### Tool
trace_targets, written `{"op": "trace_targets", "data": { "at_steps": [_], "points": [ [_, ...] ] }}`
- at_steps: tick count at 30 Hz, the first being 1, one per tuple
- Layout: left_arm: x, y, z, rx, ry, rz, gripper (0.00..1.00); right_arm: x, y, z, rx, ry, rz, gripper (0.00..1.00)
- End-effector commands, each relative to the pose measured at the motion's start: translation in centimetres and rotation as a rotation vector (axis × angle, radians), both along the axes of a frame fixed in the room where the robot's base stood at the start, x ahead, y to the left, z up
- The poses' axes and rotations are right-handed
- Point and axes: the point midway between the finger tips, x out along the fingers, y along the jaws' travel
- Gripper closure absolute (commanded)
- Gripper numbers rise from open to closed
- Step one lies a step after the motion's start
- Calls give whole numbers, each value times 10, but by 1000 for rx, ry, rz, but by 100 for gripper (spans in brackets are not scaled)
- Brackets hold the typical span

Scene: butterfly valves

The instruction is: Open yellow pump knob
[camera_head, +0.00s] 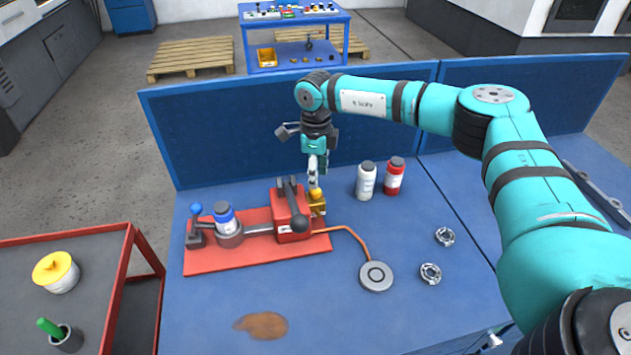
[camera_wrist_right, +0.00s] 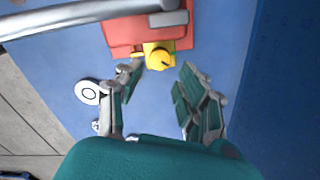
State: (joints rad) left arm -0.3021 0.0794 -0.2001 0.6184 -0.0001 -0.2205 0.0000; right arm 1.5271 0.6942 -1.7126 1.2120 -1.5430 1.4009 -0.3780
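The yellow pump knob (camera_head: 317,196) is at the right end of a red pump unit (camera_head: 255,259) on the blue workbench. It also shows in the right wrist view (camera_wrist_right: 158,58), with a dark mark on its face. My right gripper (camera_head: 314,184) points down just above the knob in the head view. In the right wrist view the fingers of my right gripper (camera_wrist_right: 160,74) are spread, with the knob ahead between and just beyond the tips. Contact cannot be made out. My left gripper is not in view.
A white bottle (camera_head: 366,181) and a red bottle (camera_head: 394,176) stand right of the knob. An orange hose (camera_head: 353,237) runs to a grey disc (camera_head: 376,276). Two metal rings (camera_head: 431,273) lie at right. A blue panel (camera_head: 230,130) rises behind.

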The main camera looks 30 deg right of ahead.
Motion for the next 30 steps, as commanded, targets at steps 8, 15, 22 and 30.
{"op": "trace_targets", "data": {
  "at_steps": [8, 15, 22, 30],
  "points": [
    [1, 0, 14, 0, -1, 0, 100, 0, 0, -40, 0, 2, -1, 61],
    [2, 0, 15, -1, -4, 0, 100, 0, 0, -49, 1, -1, -1, 61],
    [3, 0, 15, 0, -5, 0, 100, 0, 0, -49, 1, -1, -1, 69],
    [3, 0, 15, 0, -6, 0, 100, 0, 0, -49, 1, -1, -1, 100]
  ]
}}
